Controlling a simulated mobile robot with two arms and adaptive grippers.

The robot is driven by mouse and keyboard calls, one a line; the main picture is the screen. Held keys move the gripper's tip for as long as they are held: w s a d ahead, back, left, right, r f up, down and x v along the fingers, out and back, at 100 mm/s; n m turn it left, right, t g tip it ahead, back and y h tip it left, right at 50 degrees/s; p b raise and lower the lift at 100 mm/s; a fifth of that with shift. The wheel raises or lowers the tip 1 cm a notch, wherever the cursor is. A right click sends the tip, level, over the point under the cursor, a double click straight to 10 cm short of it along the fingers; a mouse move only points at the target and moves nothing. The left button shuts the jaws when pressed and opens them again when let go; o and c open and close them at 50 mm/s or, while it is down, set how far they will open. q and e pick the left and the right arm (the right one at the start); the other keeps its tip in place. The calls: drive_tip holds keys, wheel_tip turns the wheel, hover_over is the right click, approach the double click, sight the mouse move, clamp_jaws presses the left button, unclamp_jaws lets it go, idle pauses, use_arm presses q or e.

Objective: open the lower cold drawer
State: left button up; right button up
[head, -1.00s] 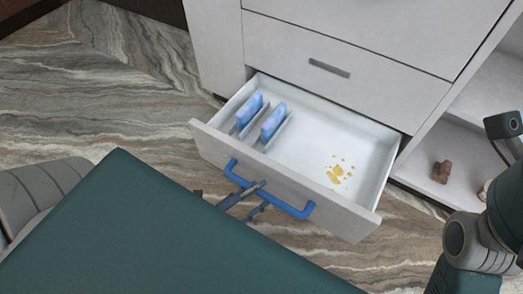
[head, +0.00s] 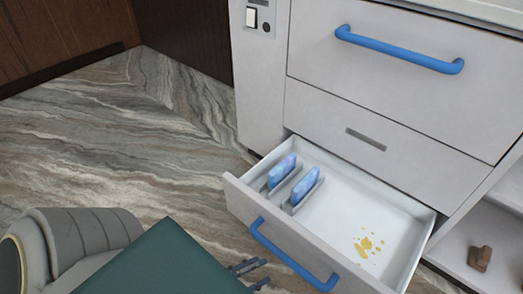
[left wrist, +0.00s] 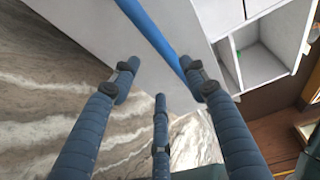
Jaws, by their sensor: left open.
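The lower cold drawer (head: 268,225) stands pulled out from the white cabinet, its inside showing. Its blue bar handle (head: 290,256) runs along the front; the bar also shows in the left wrist view (left wrist: 150,36). Two blue packs (head: 282,172) (head: 305,187) stand in holders at the drawer's left end, and yellow stains (head: 368,243) mark its floor. My left gripper (head: 251,274) is in front of the drawer, just off the handle. In the left wrist view its fingers (left wrist: 155,85) are spread with nothing between them. My right gripper is out of view.
Above is a closed drawer with a blue handle (head: 400,52) and a panel with a grey slot (head: 365,139). An open shelf at right holds a small brown object (head: 480,258). Marbled floor (head: 150,130) at left is free.

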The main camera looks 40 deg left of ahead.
use_arm(q)
drive_tip(key=s, duration=0.1)
drive_tip(key=s+a, duration=0.1)
drive_tip(key=s, duration=0.1)
drive_tip(key=shift+s+a+f, duration=0.3)
drive_tip(key=shift+a+f, duration=0.05)
idle(0.7)
